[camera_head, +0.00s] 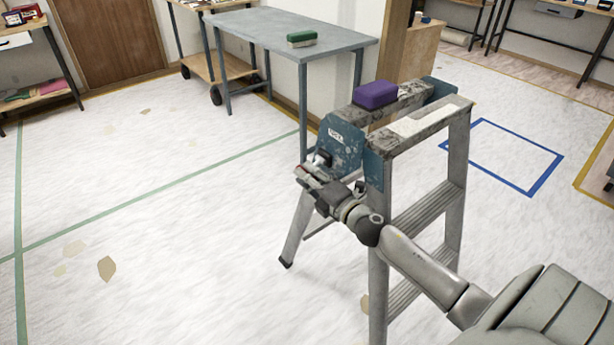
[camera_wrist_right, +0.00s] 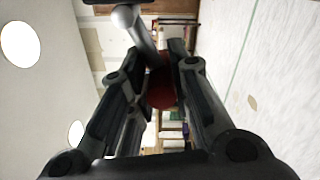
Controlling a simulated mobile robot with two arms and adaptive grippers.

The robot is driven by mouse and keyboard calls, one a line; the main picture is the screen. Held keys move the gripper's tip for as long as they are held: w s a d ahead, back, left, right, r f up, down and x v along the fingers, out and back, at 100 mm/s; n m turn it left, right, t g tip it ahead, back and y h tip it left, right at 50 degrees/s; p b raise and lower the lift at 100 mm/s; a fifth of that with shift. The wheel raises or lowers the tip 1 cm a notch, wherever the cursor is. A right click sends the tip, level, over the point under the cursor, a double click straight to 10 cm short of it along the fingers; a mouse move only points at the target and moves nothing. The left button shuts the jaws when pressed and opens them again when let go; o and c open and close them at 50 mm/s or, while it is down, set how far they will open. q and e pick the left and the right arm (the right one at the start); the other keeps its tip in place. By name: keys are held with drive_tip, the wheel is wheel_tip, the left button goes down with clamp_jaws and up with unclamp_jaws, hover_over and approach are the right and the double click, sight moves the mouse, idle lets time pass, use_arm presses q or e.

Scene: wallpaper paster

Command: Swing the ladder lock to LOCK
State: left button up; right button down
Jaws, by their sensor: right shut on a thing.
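The stepladder (camera_head: 440,205) stands open in the middle right of the head view. A blue plate (camera_head: 343,145) with a small white label is on its side near the top; the lettering is too small to read surely. My right gripper (camera_head: 310,172) is beside this plate, at its lower left. In the wrist view my right gripper (camera_wrist_right: 160,75) is shut on a red rounded lock handle (camera_wrist_right: 162,88), which sits between the fingers. A grey rod (camera_wrist_right: 140,35) with a rounded end runs up from the red part. My right gripper hides most of the lock in the head view. My left gripper is out of view.
A purple block (camera_head: 375,95) lies on the ladder's top. A grey-blue table (camera_head: 340,38) with a green block (camera_head: 301,39) stands behind. A blue taped rectangle (camera_head: 530,192) marks the floor at right. The floor at left is mostly clear.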

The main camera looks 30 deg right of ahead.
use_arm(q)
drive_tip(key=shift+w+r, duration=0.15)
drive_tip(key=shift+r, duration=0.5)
use_arm(e)
drive_tip(key=shift+s+f+n, duration=0.15)
drive_tip(key=shift+f+n, duration=0.25)
drive_tip(key=shift+f, duration=0.35)
drive_tip(key=c, duration=1.3)
unclamp_jaws()
drive_tip(key=shift+d, duration=0.1)
drive_tip(key=shift+r, duration=0.25)
drive_tip(key=shift+r, duration=0.1)
